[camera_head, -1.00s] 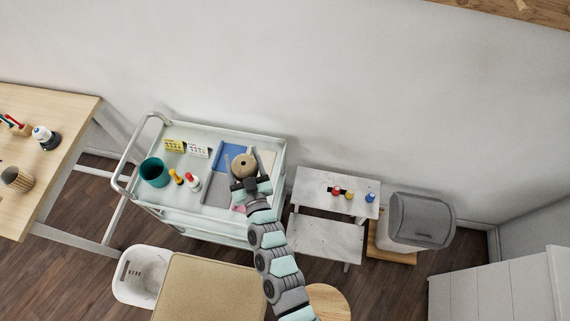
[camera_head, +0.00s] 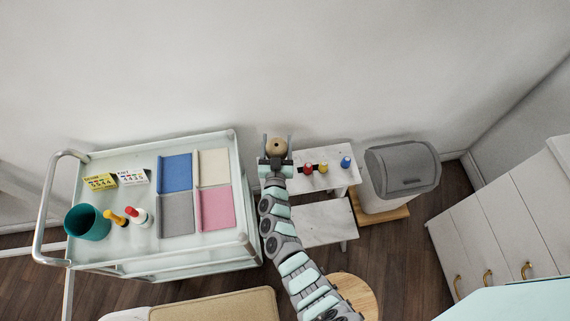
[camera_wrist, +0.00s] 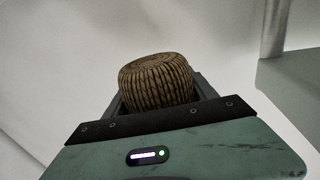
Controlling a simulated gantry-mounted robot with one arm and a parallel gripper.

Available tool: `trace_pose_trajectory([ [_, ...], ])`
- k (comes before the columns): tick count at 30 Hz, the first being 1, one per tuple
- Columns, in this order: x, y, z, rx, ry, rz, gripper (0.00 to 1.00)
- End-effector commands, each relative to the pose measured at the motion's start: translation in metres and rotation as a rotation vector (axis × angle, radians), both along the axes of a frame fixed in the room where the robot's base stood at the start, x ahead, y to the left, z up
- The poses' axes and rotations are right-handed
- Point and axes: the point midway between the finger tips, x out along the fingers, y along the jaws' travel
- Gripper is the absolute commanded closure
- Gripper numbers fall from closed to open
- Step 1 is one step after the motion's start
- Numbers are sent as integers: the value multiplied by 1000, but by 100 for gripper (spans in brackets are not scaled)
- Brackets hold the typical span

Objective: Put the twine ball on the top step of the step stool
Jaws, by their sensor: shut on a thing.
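The twine ball (camera_head: 277,146) is a tan wound ball held between the fingers of my gripper (camera_head: 276,153). In the wrist view the twine ball (camera_wrist: 157,82) sits between the fingers, its ribbed side showing. My gripper is shut on it, at the left end of the step stool in the head view. The step stool has a pale marble-like top step (camera_head: 336,165) and a lower step (camera_head: 322,225). My arm hides part of the stool's left side. How high the ball is above the stool is hard to tell.
A white cart (camera_head: 130,147) with folded cloths stands left. A grey bin (camera_head: 402,168) stands right. The top step's right front part looks clear.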

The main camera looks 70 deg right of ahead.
Motion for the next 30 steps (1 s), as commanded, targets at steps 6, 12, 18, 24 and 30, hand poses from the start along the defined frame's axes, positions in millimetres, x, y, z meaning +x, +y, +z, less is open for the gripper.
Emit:
trace_pose_trajectory([
  [6, 3, 0, -69, -1, 2, 4, 78],
  [12, 2, 1, -107, 0, 0, 4, 78],
  [18, 2, 0, -117, -1, -1, 3, 78],
  [24, 3, 0, -145, -1, -1, 4, 78],
  [30, 1, 0, -151, 0, -1, 3, 78],
])
